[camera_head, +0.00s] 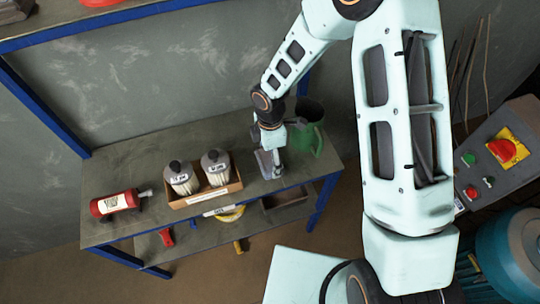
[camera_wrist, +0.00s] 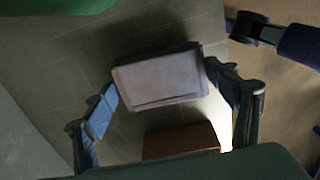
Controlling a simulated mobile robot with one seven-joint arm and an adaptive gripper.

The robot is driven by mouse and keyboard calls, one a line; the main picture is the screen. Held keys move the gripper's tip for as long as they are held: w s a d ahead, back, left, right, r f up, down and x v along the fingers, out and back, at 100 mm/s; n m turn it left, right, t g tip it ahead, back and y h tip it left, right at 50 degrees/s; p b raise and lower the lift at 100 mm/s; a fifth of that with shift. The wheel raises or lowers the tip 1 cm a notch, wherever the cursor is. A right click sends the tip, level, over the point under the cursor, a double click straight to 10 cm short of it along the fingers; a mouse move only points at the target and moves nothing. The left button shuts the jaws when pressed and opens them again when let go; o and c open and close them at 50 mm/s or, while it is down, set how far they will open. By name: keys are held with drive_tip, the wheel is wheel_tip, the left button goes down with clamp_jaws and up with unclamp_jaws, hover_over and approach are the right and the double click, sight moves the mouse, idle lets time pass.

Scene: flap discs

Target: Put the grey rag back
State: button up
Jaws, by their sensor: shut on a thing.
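The grey rag (camera_head: 263,164) shows as a small flat-sided grey block near the right end of the workbench top, beside the green can. In the wrist view the rag (camera_wrist: 162,80) lies between the two fingertips, its pale broad face toward the camera. My gripper (camera_head: 272,162) points down over the bench and is shut on the rag. In the wrist view my gripper (camera_wrist: 160,84) has one finger at each side of it. I cannot tell whether the rag touches the bench top or is slightly above it.
A green can (camera_head: 309,136) stands close behind to the right. A lower shelf (camera_head: 200,236) holds several items. A control box (camera_head: 500,150) stands at the right.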

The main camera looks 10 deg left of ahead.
sight(270, 158)
drive_tip(key=shift+f, duration=0.15)
drive_tip(key=o, duration=1.1)
wheel_tip(270, 158, up, 12)
drive_tip(key=shift+r, duration=0.2)
